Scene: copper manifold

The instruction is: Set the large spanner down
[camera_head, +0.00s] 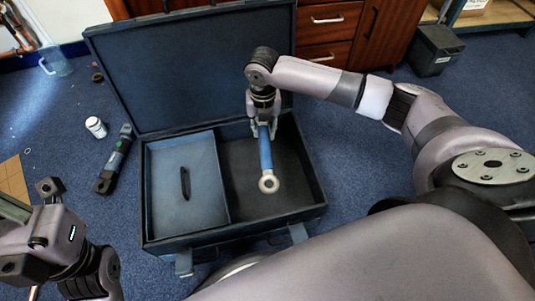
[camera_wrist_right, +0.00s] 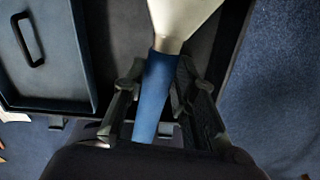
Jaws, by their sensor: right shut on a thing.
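The large spanner (camera_head: 265,155) has a blue handle and a pale metal ring end, which points toward the front of the picture. My right gripper (camera_head: 263,127) is shut on the handle near its far end. In the right wrist view the blue handle (camera_wrist_right: 154,95) lies between the two fingers of my gripper (camera_wrist_right: 158,90), and the metal part widens ahead. The spanner is over the dark right compartment of the open case (camera_head: 237,207); I cannot tell whether it touches the floor of it. My left arm shows at the lower left, but its gripper is out of view.
The case's left side holds a blue tray (camera_head: 170,210) with a black handle (camera_head: 185,183). The raised lid (camera_head: 190,75) stands behind. A dark tool (camera_head: 115,160) and a white jar (camera_head: 96,127) lie on the blue carpet left of the case. Wooden drawers (camera_head: 325,55) stand behind.

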